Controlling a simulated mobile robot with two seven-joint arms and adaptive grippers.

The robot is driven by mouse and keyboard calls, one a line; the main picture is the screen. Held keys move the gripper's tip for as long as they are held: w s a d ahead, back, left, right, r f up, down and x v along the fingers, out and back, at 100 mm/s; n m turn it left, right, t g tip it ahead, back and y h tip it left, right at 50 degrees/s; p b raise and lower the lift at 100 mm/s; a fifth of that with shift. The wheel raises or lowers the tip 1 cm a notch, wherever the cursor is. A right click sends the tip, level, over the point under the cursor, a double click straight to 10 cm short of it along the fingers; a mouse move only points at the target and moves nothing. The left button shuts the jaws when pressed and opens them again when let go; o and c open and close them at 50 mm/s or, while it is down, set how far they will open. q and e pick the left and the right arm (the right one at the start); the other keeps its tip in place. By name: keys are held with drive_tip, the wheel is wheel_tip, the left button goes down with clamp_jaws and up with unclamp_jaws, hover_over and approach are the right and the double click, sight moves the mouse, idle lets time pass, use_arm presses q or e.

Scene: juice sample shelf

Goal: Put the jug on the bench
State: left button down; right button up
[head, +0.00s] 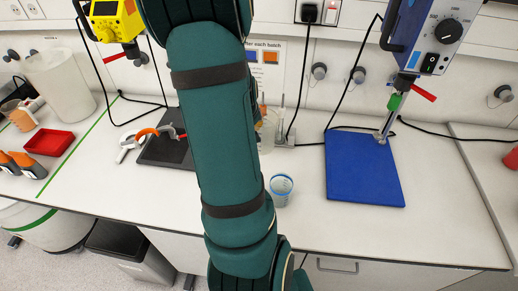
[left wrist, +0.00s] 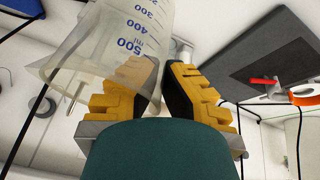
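A translucent measuring jug (left wrist: 100,45) with blue millilitre marks fills the upper left of the left wrist view. My left gripper (left wrist: 162,75) has yellow fingers with dark pads, close together at the jug's side. One finger overlaps the jug's wall and the other is just beside it; the gripper looks shut on the jug. The exact contact is hard to see. In the head view my green arm runs down the middle and hides my left gripper. A clear vessel (head: 268,132) partly shows behind it, probably the jug. The white bench (head: 310,225) lies below. My right gripper is not in view.
A grey cup with a blue rim (head: 281,190) stands on the bench right of my arm. A blue board (head: 365,180) lies under a stirrer motor (head: 430,35). A dark base plate (head: 160,152), red tray (head: 48,142) and white container (head: 58,82) are left. Free bench lies in front.

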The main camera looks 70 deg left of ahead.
use_arm(q)
drive_tip(key=s+a+n, duration=0.1)
drive_tip(key=s+n, duration=0.1)
drive_tip(key=s, duration=0.2)
wheel_tip(320, 180, down, 9)
drive_tip(key=b, duration=0.7)
drive_tip(key=shift+f+g+y, duration=0.2)
drive_tip(key=shift+g+y, duration=0.1)
drive_tip(key=shift+g, duration=0.1)
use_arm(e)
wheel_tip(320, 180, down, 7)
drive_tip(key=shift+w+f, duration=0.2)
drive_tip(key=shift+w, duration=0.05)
use_arm(q)
drive_tip(key=shift+s, duration=0.1)
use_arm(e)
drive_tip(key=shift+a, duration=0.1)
use_arm(q)
drive_tip(key=shift+f+b, duration=0.2)
drive_tip(key=shift+b, duration=0.15)
drive_tip(key=c, duration=1.1)
unclamp_jaws()
drive_tip(key=shift+c, duration=0.2)
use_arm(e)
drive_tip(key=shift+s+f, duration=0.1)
use_arm(q)
drive_tip(key=shift+r, duration=0.1)
